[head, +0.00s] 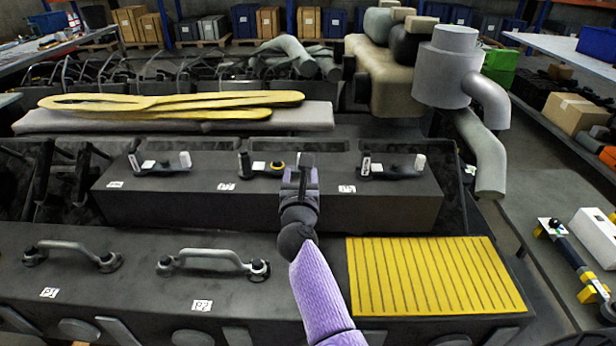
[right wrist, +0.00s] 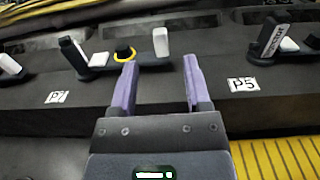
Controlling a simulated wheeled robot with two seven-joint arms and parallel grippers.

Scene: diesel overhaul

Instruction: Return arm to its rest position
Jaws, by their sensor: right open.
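My right arm, with a purple sleeve, reaches up from the bottom middle of the head view. Its right gripper (head: 302,178) is over the front of the dark raised block (head: 270,212), near the middle lever unit (head: 262,165) with a yellow ring. In the right wrist view the gripper (right wrist: 160,62) has its two purple fingers apart with nothing between them. The lever unit with the yellow ring (right wrist: 124,53) and white-tipped handle (right wrist: 160,42) lies just beyond the fingertips. My left gripper is not in view.
Another lever unit (head: 393,169) is to the right and one (head: 159,163) to the left. A yellow ribbed mat (head: 435,276) lies front right. Grey handles (head: 212,261) stand on the front cover. A grey pipe (head: 449,70) rises behind right. A shelf (head: 570,48) stands far right.

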